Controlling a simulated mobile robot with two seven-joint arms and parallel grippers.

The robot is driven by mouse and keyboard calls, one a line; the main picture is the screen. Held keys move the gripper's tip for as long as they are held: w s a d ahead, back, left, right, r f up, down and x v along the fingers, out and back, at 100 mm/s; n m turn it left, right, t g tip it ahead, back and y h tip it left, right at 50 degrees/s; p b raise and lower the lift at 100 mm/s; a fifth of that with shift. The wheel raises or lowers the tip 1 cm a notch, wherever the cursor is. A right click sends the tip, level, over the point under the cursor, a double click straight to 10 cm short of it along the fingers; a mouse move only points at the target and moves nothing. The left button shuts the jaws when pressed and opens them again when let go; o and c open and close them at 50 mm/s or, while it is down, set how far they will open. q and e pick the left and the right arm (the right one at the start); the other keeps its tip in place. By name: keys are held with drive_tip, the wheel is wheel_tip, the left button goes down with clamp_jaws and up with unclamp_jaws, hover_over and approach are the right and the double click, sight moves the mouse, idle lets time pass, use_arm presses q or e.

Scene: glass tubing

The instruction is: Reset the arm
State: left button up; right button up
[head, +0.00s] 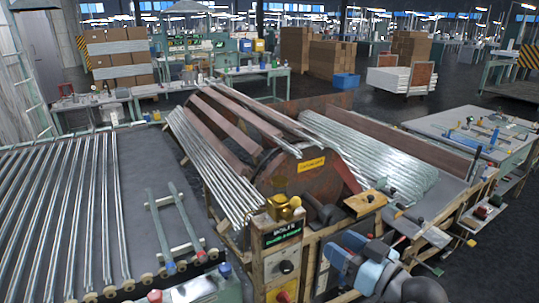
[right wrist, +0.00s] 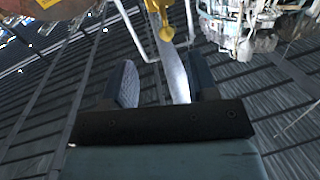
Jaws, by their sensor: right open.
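My right arm (head: 370,265), blue and dark grey, comes in at the bottom right of the head view, in front of the machine. In the right wrist view my right gripper (right wrist: 164,82) has its two dark fingers spread apart. A pale, shiny strip (right wrist: 174,72) shows between the fingers. I cannot tell how far beyond them it lies, and the gripper does not hold it. My left arm and gripper are not in view.
A machine with a rusty drum (head: 300,170) and glass tubes (head: 215,165) stands close ahead. More tubes lie on the left rack (head: 65,205) and right bed (head: 375,155). A yellow fitting (right wrist: 160,20) is near the fingers. A worktable (head: 470,135) stands right.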

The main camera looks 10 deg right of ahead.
drive_tip(key=s+f+g+h+p, duration=0.1)
drive_tip(key=s+f+h, duration=0.1)
drive_tip(key=s+f, duration=0.4)
drive_tip(key=s+f+m+g+h+p, duration=0.1)
drive_tip(key=s+f, duration=0.5)
drive_tip(key=f, duration=0.7)
drive_tip(key=s+f+m+g+h+p, duration=0.1)
drive_tip(key=s+f+g+h+p, duration=0.1)
drive_tip(key=s+f, duration=0.4)
wheel_tip(320, 180, down, 4)
drive_tip(key=shift+s+a+r+h, duration=0.2)
drive_tip(key=shift+a+h, duration=0.25)
drive_tip(key=shift+h, duration=0.25)
